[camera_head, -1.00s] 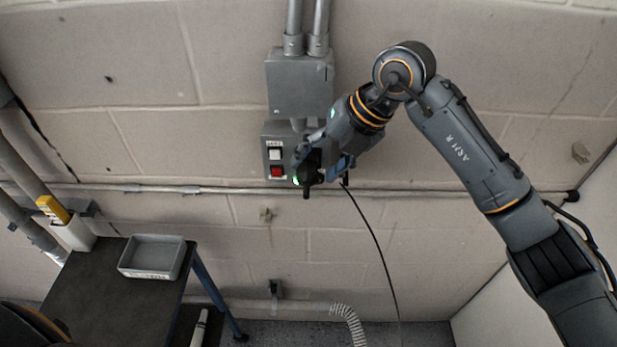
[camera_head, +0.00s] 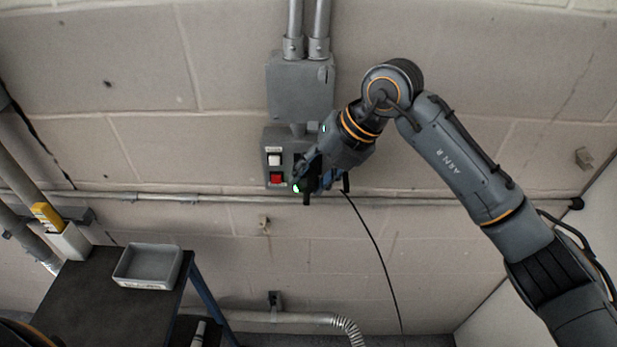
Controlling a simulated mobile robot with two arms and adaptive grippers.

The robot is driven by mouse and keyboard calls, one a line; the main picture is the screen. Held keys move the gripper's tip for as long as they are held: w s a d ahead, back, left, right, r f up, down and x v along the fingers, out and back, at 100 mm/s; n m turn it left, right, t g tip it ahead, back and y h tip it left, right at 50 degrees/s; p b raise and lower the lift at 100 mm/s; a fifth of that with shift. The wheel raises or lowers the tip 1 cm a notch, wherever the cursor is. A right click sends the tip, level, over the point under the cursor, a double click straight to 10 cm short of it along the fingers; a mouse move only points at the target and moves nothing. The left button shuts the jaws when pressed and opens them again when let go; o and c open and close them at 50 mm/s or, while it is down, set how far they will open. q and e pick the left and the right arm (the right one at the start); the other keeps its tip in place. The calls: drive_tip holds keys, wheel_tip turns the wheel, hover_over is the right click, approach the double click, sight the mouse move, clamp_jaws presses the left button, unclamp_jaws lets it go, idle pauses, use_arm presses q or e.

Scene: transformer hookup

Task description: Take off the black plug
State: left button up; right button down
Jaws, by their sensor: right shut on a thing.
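The grey control box (camera_head: 270,136) is mounted on the block wall, with a white switch (camera_head: 274,159), a red switch (camera_head: 277,178) and a green light (camera_head: 296,188). My right gripper (camera_head: 314,180) is in front of the box's lower right part, shut on the black plug (camera_head: 306,198). Its fingers hide most of the plug and the socket area, so I cannot tell whether the plug is still seated. A thin black cable (camera_head: 374,240) hangs from near the gripper down to the floor. My left gripper is out of view.
A grey junction box (camera_head: 300,88) with two conduits is above the control box. A horizontal pipe (camera_head: 450,201) runs along the wall below it. A dark table (camera_head: 85,300) with a grey tray (camera_head: 147,265) stands at lower left.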

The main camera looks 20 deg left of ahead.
sight(308, 196)
drive_tip(key=shift+s+f, duration=0.1)
drive_tip(key=shift+s, duration=0.15)
drive_tip(key=shift+s+d, duration=0.1)
drive_tip(key=shift+s, duration=0.05)
drive_tip(key=shift+s+d, duration=0.15)
drive_tip(key=shift+s, duration=0.35)
drive_tip(key=shift+s+d+b, duration=0.25)
drive_tip(key=shift+s+b, duration=0.3)
drive_tip(key=shift+s, duration=0.25)
drive_tip(key=shift+s+d+b, duration=0.2)
drive_tip(key=shift+s, duration=0.6)
drive_tip(key=shift+s+d+b, duration=0.15)
drive_tip(key=shift+s+d, duration=0.1)
drive_tip(key=shift+s, duration=0.5)
drive_tip(key=shift+s+d+b, duration=0.2)
drive_tip(key=shift+s, duration=0.6)
